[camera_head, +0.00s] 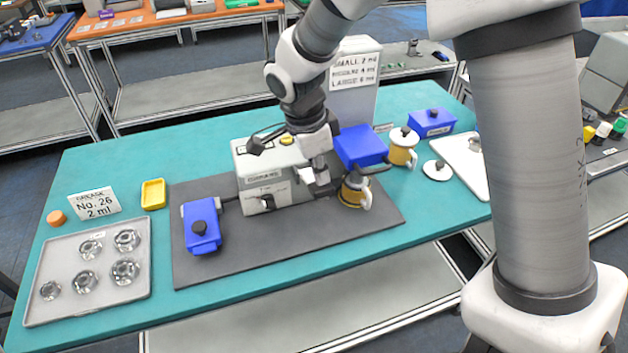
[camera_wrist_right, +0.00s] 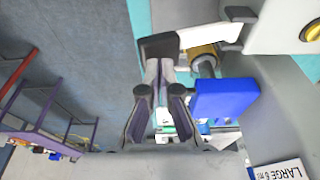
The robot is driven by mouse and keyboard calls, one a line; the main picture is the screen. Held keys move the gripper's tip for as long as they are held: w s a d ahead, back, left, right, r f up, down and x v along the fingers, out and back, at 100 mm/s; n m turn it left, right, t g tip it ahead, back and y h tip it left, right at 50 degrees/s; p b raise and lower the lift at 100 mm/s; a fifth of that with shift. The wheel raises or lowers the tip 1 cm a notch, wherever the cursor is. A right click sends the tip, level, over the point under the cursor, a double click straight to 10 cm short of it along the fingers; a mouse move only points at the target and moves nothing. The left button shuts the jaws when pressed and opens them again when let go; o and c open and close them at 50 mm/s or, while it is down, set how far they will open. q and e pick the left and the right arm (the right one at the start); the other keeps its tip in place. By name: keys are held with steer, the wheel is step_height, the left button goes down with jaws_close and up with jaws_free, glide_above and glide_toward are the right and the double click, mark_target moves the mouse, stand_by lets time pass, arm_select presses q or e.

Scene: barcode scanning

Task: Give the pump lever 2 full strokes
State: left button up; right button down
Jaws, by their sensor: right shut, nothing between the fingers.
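The grey pump unit (camera_head: 262,172) stands on a dark mat, with a yellow knob on top; its edge also shows at upper right in the wrist view (camera_wrist_right: 290,30). The lever, a pale bar with a black end (camera_wrist_right: 158,46), reaches from the unit in the wrist view. My right gripper (camera_head: 318,186) is at the unit's right side, shut and empty. In the wrist view its fingertips (camera_wrist_right: 161,68) appear close to the lever's black end; I cannot tell whether they touch. A yellow-and-white cup (camera_head: 354,192) stands on the mat beside it. My left gripper is not in view.
A blue block (camera_head: 360,145) is close right of my right gripper. Another blue block (camera_head: 202,230) is left of the unit. A tray (camera_head: 60,262) with several metal parts is at far left. A second cup (camera_head: 403,150) and blue box (camera_head: 432,124) stand right. The front mat is clear.

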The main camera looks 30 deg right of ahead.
mark_target(320, 200)
steer(key=shift+f+b, duration=2.6)
steer(key=shift+f, duration=1.2)
step_height(320, 200, up, 8)
steer(key=p, duration=0.7)
steer(key=shift+r, duration=0.25)
steer(key=shift+w+f, duration=0.1)
step_height(320, 200, up, 4)
steer(key=p, duration=0.3)
